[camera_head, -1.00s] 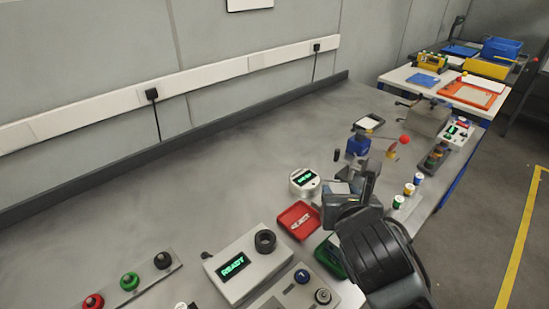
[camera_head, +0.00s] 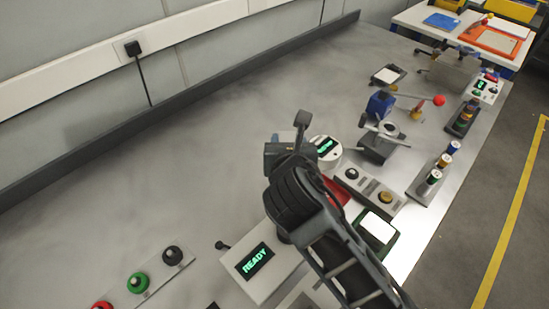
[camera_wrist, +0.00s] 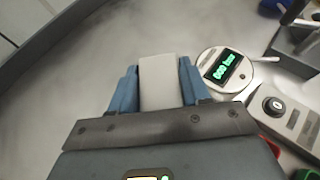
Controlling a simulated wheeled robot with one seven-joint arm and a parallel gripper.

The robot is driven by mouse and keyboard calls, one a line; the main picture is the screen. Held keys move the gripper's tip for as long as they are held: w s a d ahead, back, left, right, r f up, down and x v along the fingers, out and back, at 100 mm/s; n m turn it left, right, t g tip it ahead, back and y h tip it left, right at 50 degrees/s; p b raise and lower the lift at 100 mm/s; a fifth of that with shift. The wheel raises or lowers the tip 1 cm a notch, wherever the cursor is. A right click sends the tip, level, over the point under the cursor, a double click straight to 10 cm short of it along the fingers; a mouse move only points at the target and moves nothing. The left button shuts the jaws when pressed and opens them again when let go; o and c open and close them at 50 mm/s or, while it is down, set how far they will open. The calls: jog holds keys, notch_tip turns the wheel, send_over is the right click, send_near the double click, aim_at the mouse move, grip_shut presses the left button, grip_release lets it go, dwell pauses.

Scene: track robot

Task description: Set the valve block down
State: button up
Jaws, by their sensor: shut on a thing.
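My gripper (camera_wrist: 158,92) is shut on a pale grey block, the valve block (camera_wrist: 160,72), which sits between its two blue fingers in the wrist view. Beyond the block is bare grey bench top (camera_wrist: 95,60). I cannot tell whether the block touches the bench. In the head view my gripper (camera_head: 290,148) is left of the round white gauge (camera_head: 326,147), and the held block is not clearly visible there. The gauge, with its green display, also shows right of the block in the wrist view (camera_wrist: 224,72).
A READY box (camera_head: 262,262) stands at the front, partly behind my arm. A red tray (camera_head: 338,190) is mostly hidden by my arm. A button panel (camera_head: 368,188) and a dark clamp-like fixture (camera_head: 382,143) stand to the right. The bench's left and back are clear.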

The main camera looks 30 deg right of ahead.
jog(key=a+f, duration=0.1)
jog(key=w+a+f, duration=0.1)
jog(key=a, duration=0.1)
jog(key=shift+w, duration=0.2)
jog(key=shift+f, duration=1.95)
jog(key=shift+f, duration=0.1)
jog(key=o, duration=1.3)
